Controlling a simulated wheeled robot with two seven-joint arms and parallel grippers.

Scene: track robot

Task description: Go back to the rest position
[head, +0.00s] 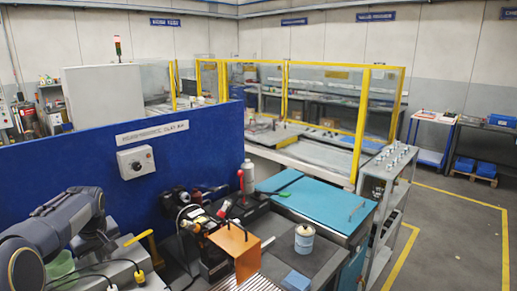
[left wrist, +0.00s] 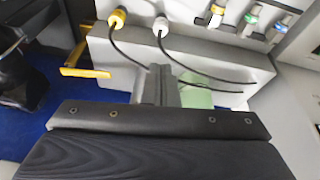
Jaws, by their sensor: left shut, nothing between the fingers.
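My left arm comes in from the left in the head view, grey and bent. Its gripper (head: 98,243) is low over a grey unit at the bottom left and shows only in part. In the left wrist view the two dark fingers of my left gripper (left wrist: 162,85) are together with nothing between them. A pale green object (left wrist: 197,92) lies just beyond the fingers; whether they touch it I cannot tell. My right gripper is not in view.
The grey unit (head: 122,272) carries cables with yellow and white plugs (left wrist: 117,18). A yellow handle (head: 138,238) sticks out beside it. A blue panel (head: 90,160) stands behind. A workbench with an orange plate (head: 235,250) and a white can (head: 304,238) is to the right.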

